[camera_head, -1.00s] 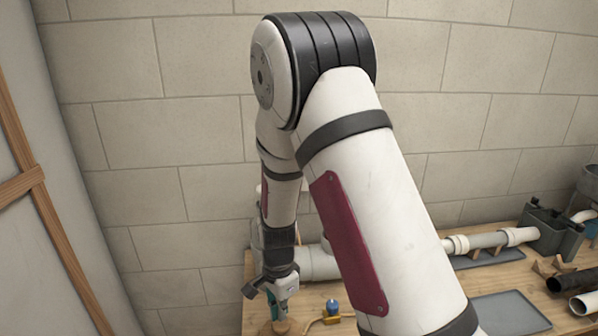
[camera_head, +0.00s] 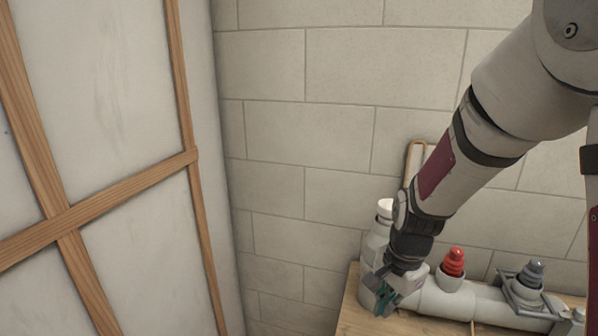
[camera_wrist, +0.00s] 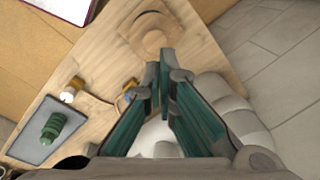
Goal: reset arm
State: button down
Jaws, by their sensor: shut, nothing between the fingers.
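My arm reaches down from the upper right in the head view. My gripper (camera_head: 384,300) hangs over the left end of the wooden bench, in front of white pipework. In the wrist view my gripper (camera_wrist: 160,75) shows its two green-lined fingers, with the tips close together and nothing between them. The tips are near a round wooden piece (camera_wrist: 152,32) on the bench top. I cannot tell from this view how high above the bench they are.
The bench (camera_head: 352,316) holds a white bottle (camera_head: 380,225), a red ribbed plug (camera_head: 454,262), a grey ribbed plug (camera_head: 532,272) and a white pipe (camera_head: 440,303). A tray (camera_wrist: 28,148) with a green ribbed plug (camera_wrist: 52,130) lies at left. A wood-framed panel (camera_head: 110,180) stands left; a block wall is behind.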

jog(key=s+r+n+t, duration=0.4)
jog(key=s+r+n, duration=0.8)
jog(key=s+r, duration=0.7)
jog(key=shift+d+r+h, duration=0.3)
jog(key=shift+d+r, duration=0.15)
jog(key=w+f+n+g, duration=0.1)
jog(key=w+f, duration=0.3)
jog(key=w, duration=0.2)
jog(key=w+f+g, duration=0.2)
jog(key=w+f, duration=0.2)
jog(key=w, duration=0.3)
jog(key=w+f, duration=0.2)
jog(key=f, duration=0.4)
jog(key=w+f+n+g+b, duration=0.1)
jog(key=w+f, duration=0.2)
jog(key=f, duration=0.2)
jog(key=w+f+g, duration=0.1)
jog(key=w+f, duration=0.1)
jog(key=f, duration=0.4)
jog(key=shift+w+f+b, duration=0.3)
jog(key=shift+w+b, duration=0.05)
jog(key=shift+f+b, duration=1.45)
jog(key=shift+f, duration=1.2)
